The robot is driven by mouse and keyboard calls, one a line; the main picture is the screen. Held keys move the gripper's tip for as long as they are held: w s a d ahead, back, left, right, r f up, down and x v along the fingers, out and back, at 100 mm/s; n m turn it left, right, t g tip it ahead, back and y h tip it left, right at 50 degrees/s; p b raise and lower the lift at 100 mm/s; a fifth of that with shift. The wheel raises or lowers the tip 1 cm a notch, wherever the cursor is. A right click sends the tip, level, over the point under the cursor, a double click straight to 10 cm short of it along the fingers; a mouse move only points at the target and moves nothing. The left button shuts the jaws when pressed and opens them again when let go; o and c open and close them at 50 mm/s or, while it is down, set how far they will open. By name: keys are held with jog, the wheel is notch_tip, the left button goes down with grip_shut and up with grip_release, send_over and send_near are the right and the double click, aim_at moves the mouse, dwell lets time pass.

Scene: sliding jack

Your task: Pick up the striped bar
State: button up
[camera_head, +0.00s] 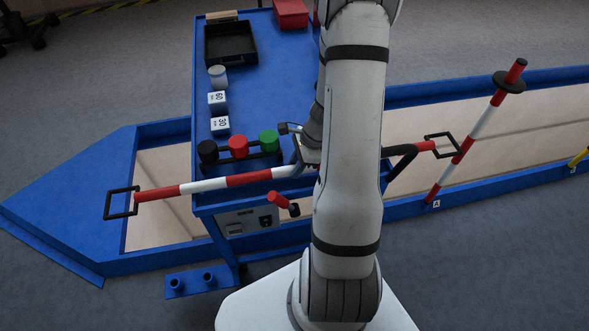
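The red-and-white striped bar (205,186) lies across the near end of the blue table. It has a black rectangular frame (121,203) at its left end, and its red right end reaches another black frame (442,146). Its middle is hidden behind my arm. A second red-and-white striped pole (475,137) with a black disc near its top stands tilted at the right. My gripper (308,157) is mostly hidden by my own arm, close to the bar's middle. Its fingers do not show clearly, and I cannot tell whether it touches the bar.
The blue table (270,75) carries a black tray (230,44), a red box (290,13), white numbered blocks (219,124) and black, red and green cylinders (238,146). A red-handled lever (280,201) sticks out from its front. A blue-edged frame (520,178) extends right.

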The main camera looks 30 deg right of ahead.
grip_shut()
notch_tip(320, 180, up, 10)
jog(key=p, duration=0.2)
dwell(0.5)
jog(key=shift+r+p, duration=0.1)
jog(key=shift+p, duration=0.25)
notch_tip(320, 180, up, 17)
jog(key=p, duration=1.4)
jog(key=shift+p, duration=0.3)
dwell(0.6)
